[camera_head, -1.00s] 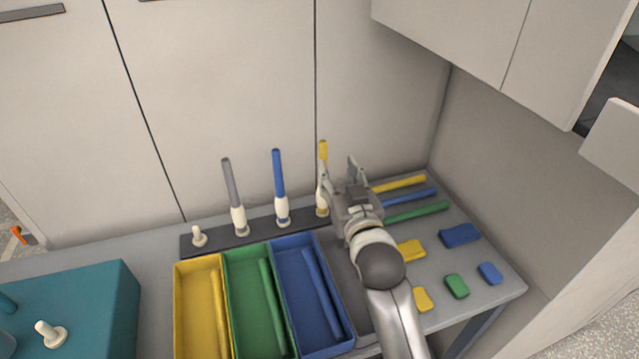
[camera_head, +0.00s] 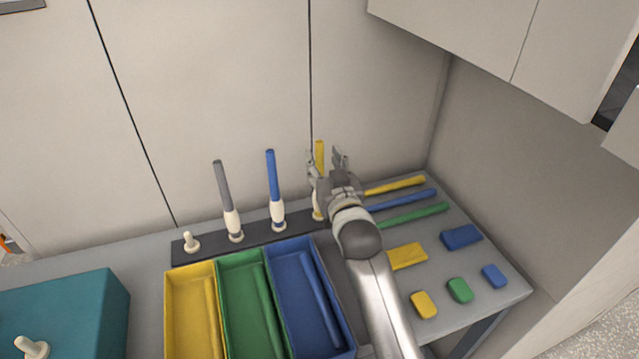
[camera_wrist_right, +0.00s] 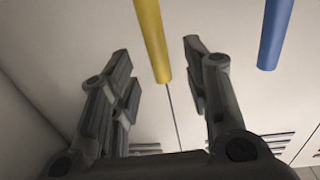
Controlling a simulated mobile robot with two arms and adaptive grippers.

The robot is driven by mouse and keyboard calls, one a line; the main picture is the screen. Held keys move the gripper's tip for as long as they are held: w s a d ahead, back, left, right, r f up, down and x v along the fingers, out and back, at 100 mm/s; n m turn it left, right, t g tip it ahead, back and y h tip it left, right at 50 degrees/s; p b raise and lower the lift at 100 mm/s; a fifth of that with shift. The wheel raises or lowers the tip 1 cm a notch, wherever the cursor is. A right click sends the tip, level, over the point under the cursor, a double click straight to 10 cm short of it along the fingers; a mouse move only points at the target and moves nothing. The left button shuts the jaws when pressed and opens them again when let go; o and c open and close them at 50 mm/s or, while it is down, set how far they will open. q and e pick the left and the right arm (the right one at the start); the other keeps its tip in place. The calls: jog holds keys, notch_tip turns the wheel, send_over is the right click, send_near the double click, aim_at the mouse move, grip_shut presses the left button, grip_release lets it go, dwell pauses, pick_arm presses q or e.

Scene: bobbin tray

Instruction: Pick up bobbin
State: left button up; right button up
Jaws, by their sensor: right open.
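Three upright rods stand in white holders on a dark rack (camera_head: 255,235): a grey one (camera_head: 222,185), a blue one (camera_head: 274,175) and a yellow one (camera_head: 319,152). I cannot tell which of these rods is the bobbin. My right gripper (camera_head: 325,160) is open at the yellow rod, which shows between its fingers in the head view. In the right wrist view, the yellow rod (camera_wrist_right: 152,40) appears between the two open fingers (camera_wrist_right: 157,75), with gaps on both sides. The blue rod (camera_wrist_right: 274,35) is off to the right there. The holder under the yellow rod is partly hidden by my gripper.
Yellow (camera_head: 172,310), green (camera_head: 228,320) and blue (camera_head: 345,330) trays, each with a rod inside, stand in front of the rack. Loose rods and several small blocks lie on the right. An empty white peg (camera_head: 190,242) is at the rack's left end. A teal box (camera_head: 75,305) stands left.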

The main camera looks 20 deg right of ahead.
aim_at(321, 155)
jog(key=shift+w+d+p, duration=0.1)
jog(key=shift+w+p, duration=0.25)
jog(key=shift+w, duration=1.85)
grip_shut()
